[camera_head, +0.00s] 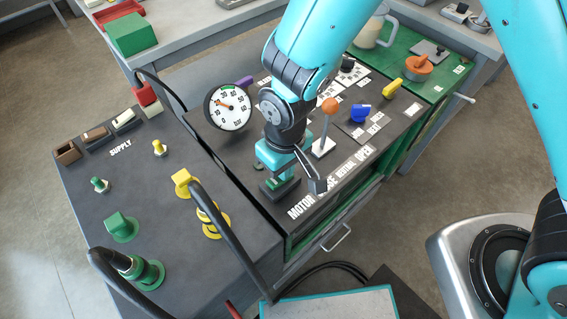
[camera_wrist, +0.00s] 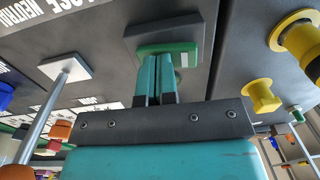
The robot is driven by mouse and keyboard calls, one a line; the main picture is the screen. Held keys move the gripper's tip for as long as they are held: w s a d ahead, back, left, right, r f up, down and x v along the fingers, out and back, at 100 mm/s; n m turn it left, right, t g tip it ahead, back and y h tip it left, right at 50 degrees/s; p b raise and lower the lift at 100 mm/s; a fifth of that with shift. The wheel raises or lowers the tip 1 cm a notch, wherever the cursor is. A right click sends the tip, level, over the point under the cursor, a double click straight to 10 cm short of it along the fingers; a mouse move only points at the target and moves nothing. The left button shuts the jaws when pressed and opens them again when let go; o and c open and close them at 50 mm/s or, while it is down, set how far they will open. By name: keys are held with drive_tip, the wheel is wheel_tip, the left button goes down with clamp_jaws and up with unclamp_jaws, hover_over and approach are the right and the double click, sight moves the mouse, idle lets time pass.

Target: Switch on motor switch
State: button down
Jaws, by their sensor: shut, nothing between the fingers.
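The motor switch (camera_head: 281,192) is a green rocker in a dark plate beside the white MOTOR lettering (camera_head: 300,206). In the wrist view the green rocker (camera_wrist: 187,46) lies just beyond my fingertips. My gripper (camera_head: 279,179) points down over it, with its teal fingers (camera_wrist: 155,62) shut together and empty. The tips are at or very close to the rocker's face; I cannot tell whether they touch. The fingers hide part of the switch, so its tilt is unclear.
A lever with an orange ball (camera_head: 330,105) stands right beside my gripper. Blue (camera_head: 360,112) and yellow (camera_head: 392,88) handles are further right. A pressure gauge (camera_head: 228,110) stands behind left. Yellow couplings (camera_head: 186,183) and black hoses (camera_head: 222,226) rise from the left panel.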

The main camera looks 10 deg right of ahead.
drive_tip(key=shift+s+a+r, duration=0.2)
drive_tip(key=shift+s+a, duration=0.05)
drive_tip(key=shift+a, duration=0.1)
drive_tip(key=r+p, duration=0.4)
drive_tip(key=shift+w+d+r, duration=0.25)
drive_tip(key=shift+r, duration=0.15)
wheel_tip(320, 180, up, 9)
drive_tip(key=w+d+b, duration=0.1)
drive_tip(key=shift+d, duration=0.3)
drive_tip(key=shift+r, duration=0.1)
